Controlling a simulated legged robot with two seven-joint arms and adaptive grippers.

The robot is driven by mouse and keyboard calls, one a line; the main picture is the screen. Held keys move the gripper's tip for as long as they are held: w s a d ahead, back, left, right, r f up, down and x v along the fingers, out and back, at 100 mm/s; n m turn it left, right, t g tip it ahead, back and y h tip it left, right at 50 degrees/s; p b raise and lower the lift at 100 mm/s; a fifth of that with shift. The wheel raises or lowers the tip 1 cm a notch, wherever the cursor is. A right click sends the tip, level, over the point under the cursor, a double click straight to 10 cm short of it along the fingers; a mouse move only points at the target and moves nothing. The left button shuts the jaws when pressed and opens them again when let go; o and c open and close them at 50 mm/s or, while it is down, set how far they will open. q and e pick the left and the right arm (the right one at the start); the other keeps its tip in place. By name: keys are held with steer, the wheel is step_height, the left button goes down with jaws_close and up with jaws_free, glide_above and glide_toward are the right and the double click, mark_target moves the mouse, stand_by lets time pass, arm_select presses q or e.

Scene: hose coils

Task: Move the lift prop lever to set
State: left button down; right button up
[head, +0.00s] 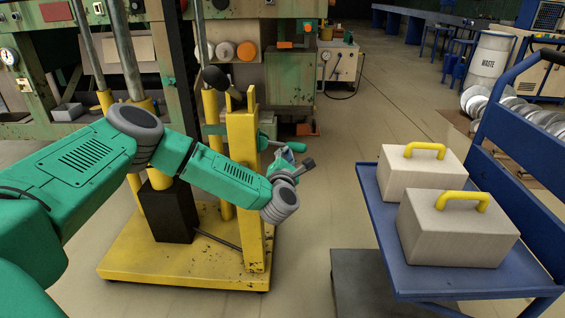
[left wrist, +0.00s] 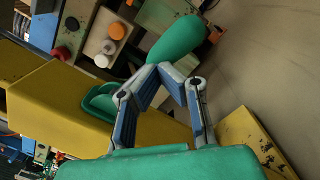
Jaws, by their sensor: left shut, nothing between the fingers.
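The lever shows as a green handle (head: 297,147) on the right side of the yellow post (head: 240,185) in the head view. In the left wrist view its rounded green grip (left wrist: 178,38) lies just beyond my fingertips, and a green round part (left wrist: 98,101) sits against the yellow post. My left gripper (head: 288,160) is beside the post, close to the handle. In the left wrist view its fingers (left wrist: 163,70) come together at the tips with nothing between them. Whether the tips touch the grip I cannot tell. My right gripper is out of view.
The post stands on a yellow base plate (head: 150,262). A blue cart (head: 385,215) with two pale boxes (head: 455,238) with yellow handles stands on the right. Green machinery (head: 290,70) stands behind.

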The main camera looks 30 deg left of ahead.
mark_target(287, 144)
arm_select(q)
steer(key=shift+w+d+r, duration=0.1)
steer(key=shift+r, duration=1.45)
stand_by(0.8)
